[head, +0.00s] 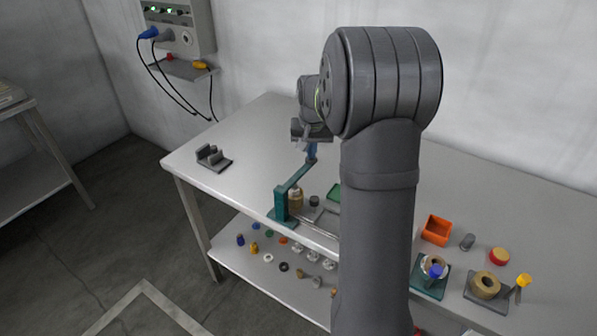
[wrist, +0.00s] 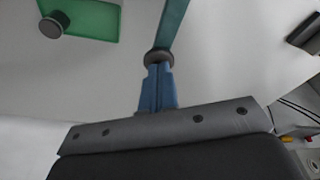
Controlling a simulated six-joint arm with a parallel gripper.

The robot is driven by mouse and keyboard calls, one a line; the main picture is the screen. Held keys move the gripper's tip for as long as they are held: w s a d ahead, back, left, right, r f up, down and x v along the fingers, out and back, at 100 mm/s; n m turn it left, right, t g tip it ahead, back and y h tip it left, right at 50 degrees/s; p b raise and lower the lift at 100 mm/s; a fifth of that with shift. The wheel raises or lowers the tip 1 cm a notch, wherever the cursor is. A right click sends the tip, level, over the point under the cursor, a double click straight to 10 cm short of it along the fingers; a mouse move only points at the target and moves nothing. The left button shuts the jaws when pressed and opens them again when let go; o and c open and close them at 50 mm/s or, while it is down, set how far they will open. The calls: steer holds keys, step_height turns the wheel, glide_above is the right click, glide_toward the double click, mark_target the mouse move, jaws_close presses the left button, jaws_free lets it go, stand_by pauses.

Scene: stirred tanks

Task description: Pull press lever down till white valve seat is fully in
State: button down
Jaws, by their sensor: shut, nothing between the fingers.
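The press (head: 283,214) is teal and stands near the front edge of the bench. Its lever (head: 296,177) slants up and to the right from the press. The lever also shows in the wrist view (wrist: 174,22), with a grey round knob (wrist: 158,56) at its end. My gripper (head: 312,154) is at the lever's upper end. In the wrist view its blue fingers (wrist: 158,70) are shut together, with their tips at the knob; I cannot tell whether they touch it. A tan cylinder (head: 295,198) stands at the press. I cannot make out the white valve seat.
A grey bracket (head: 213,160) sits at the bench's left. A green tray (head: 334,192) and a dark cylinder (head: 314,201) are right of the press. An orange bin (head: 436,229) and other parts lie further right. The bench between bracket and press is clear.

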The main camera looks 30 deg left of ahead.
steer(key=shift+f, duration=1.75)
steer(key=shift+r, duration=2.6)
step_height(320, 180, up, 8)
steer(key=shift+f, duration=0.25)
steer(key=shift+f, duration=3.9)
